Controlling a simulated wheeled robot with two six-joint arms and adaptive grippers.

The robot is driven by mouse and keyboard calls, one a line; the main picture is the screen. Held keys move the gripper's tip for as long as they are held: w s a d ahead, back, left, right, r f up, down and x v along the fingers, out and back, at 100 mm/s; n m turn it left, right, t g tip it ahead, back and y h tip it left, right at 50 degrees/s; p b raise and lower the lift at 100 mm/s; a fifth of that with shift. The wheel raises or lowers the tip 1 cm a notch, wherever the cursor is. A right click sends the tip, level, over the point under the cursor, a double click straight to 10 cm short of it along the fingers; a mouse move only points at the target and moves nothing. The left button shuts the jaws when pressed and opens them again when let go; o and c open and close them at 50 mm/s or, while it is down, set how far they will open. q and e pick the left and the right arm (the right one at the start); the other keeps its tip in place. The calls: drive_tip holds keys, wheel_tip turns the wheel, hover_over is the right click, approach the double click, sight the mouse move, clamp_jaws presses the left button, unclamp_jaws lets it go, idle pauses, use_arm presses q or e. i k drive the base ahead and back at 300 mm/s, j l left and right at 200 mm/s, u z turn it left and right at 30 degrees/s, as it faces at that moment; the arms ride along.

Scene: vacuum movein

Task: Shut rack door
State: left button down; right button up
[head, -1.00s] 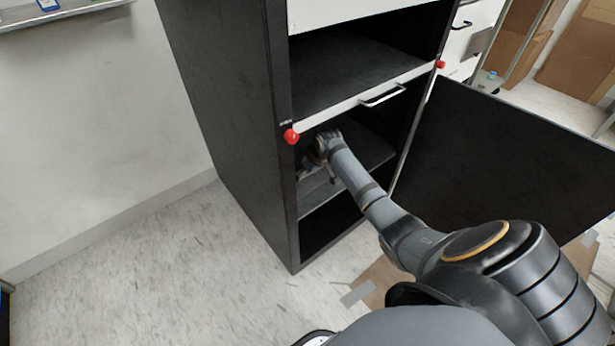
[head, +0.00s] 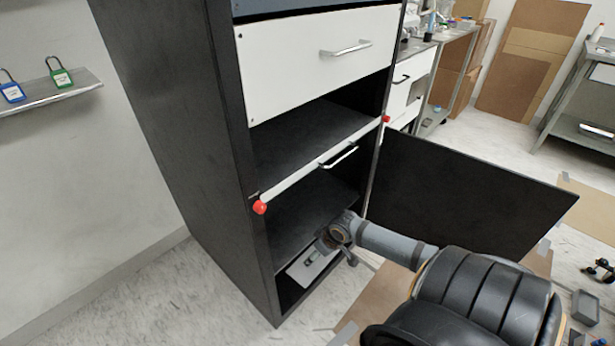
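The rack (head: 165,120) is a tall black cabinet left of centre in the head view. Its black door (head: 460,195) stands wide open, swung out to the right from the rack's right front edge. My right arm comes in from the lower right, in front of the door. Its wrist is at the lower opening of the rack, and the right gripper (head: 348,258) is small and partly hidden there; I cannot tell if it is open. It looks apart from the door. My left gripper is not in view.
A pale flat unit (head: 308,266) sits low inside the rack. A white bar with a handle (head: 338,158) and red knobs (head: 260,207) crosses the front. A wall shelf (head: 50,100) holds padlocks. Cardboard lies on the floor at lower right. Floor at lower left is clear.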

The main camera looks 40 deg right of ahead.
sight(440, 196)
drive_tip(key=z, duration=3.5)
drive_tip(key=i+j+z, duration=0.5)
drive_tip(key=i+j, duration=0.55)
